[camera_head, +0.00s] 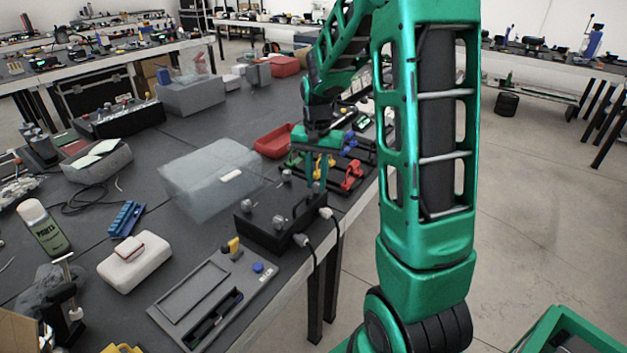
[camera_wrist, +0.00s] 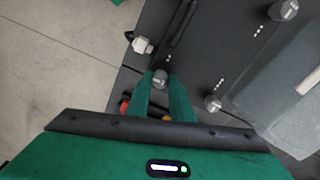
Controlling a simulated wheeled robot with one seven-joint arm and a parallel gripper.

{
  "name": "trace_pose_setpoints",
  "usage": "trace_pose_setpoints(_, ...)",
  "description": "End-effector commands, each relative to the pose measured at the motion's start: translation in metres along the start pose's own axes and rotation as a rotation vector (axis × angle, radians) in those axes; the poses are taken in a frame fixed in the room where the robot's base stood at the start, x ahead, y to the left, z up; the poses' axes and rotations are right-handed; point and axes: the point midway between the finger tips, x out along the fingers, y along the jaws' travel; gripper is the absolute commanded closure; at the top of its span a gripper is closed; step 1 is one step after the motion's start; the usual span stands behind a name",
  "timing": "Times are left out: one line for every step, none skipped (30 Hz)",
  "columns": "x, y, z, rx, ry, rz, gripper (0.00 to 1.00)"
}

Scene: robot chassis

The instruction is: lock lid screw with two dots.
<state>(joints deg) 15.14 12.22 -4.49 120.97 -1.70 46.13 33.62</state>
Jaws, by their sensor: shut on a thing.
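A black box (camera_head: 262,232) stands near the table's right edge, with its dark lid (camera_wrist: 215,50) seen from above in the wrist view. My gripper (camera_head: 317,188) points down at the box's right side.
A translucent bin (camera_head: 210,178) stands left of the box. A grey panel (camera_head: 212,300) lies nearer, and red clamps (camera_head: 352,176) and a red tray (camera_head: 273,140) lie behind. Open floor lies to the right.

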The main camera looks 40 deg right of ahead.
Motion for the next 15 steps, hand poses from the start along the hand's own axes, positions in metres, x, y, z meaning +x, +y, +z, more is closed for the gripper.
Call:
trace_pose_setpoints(0.0,-0.0009,0.0007,0.017,-0.001,-0.001,1.0)
trace_pose_setpoints(0.0,-0.001,0.0007,0.027,-0.001,-0.001,1.0)
trace_pose_setpoints(0.0,-0.001,0.0008,0.04,-0.001,-0.001,1.0)
trace_pose_setpoints(0.0,-0.0011,0.0008,0.049,-0.001,-0.001,1.0)
trace_pose_setpoints(0.0,-0.0011,0.0008,0.056,-0.001,-0.001,1.0)
trace_pose_setpoints(0.0,-0.0011,0.0009,0.065,-0.001,-0.001,1.0)
trace_pose_setpoints(0.0,-0.0012,0.0009,0.07,-0.001,-0.001,1.0)
trace_pose_setpoints(0.0,-0.0012,0.0009,0.075,-0.001,-0.001,1.0)
trace_pose_setpoints(0.0001,-0.0013,0.0009,0.08,-0.001,-0.001,1.0)
trace_pose_setpoints(0.0001,-0.0013,0.0009,0.083,-0.001,-0.001,1.0)
trace_pose_setpoints(0.0001,-0.0013,0.0009,0.085,-0.001,-0.001,1.0)
trace_pose_setpoints(0.0001,-0.0014,0.0009,0.086,-0.001,-0.001,1.0)
trace_pose_setpoints(0.0001,-0.0014,0.0009,0.087,-0.001,-0.001,1.0)
trace_pose_setpoints(0.0001,-0.0014,0.001,0.088,-0.001,-0.001,1.0)
trace_pose_setpoints(0.0001,-0.0015,0.001,0.088,-0.001,-0.001,1.0)
